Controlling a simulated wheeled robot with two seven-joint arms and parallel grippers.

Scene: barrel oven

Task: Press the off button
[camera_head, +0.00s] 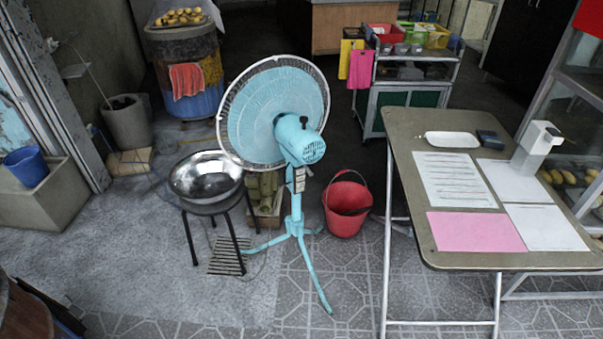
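A light blue standing fan (306,149) stands on the tiled floor near the middle of the view, with its round head turned away to the back left. A small panel (299,180) with light marks sits on its post below the motor. This panel may hold the buttons, but it is too small to tell an off button on it. Neither of my grippers shows in the head view.
A steel bowl (205,178) rests on a black-legged stool left of the fan. A red bucket (347,208) stands right of it. A folding table (461,259) with papers stands at the right. Floor in front of the fan is clear.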

